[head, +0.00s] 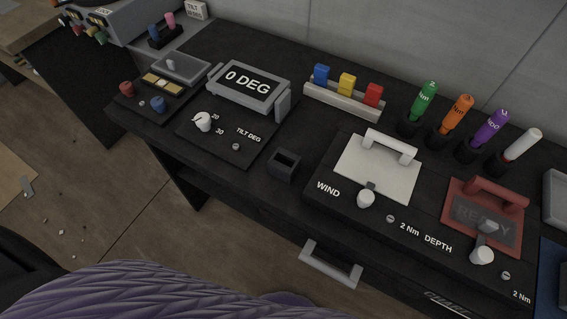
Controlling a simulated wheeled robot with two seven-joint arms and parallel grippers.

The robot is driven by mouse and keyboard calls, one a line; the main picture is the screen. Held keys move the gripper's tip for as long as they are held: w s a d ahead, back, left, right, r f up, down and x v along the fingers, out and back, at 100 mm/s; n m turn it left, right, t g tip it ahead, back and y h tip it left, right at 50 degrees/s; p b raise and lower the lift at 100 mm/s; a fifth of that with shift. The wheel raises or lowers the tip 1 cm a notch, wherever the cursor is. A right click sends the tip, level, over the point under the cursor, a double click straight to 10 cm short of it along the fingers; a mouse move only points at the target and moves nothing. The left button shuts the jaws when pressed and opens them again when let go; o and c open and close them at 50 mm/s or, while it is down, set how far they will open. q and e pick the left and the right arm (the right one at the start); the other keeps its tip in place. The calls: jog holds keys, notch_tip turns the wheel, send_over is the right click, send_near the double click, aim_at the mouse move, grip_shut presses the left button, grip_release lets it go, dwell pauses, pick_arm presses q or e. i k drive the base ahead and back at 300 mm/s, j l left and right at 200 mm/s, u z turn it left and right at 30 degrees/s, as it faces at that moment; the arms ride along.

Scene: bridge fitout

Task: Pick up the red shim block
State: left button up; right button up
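The red shim block (373,95) stands at the right end of a pale rack (343,101) at the back of the black desk. A yellow block (347,84) and a blue block (321,75) stand to its left in the same rack. The lower part of each block is hidden by the rack's front. Neither of my grippers is in view.
Behind the rack is a grey wall. Green (424,102), orange, purple and white-handled tools stand to its right. A WIND panel (378,171), a red-lidded DEPTH panel (482,216), a small black open box (285,165) and a 0 DEG display (248,85) lie nearer.

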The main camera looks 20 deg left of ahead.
aim_at(374, 92)
jog(key=j+u, duration=0.45)
jog(key=i+j+u, duration=0.15)
jog(key=j+u, duration=0.15)
jog(key=u, duration=0.15)
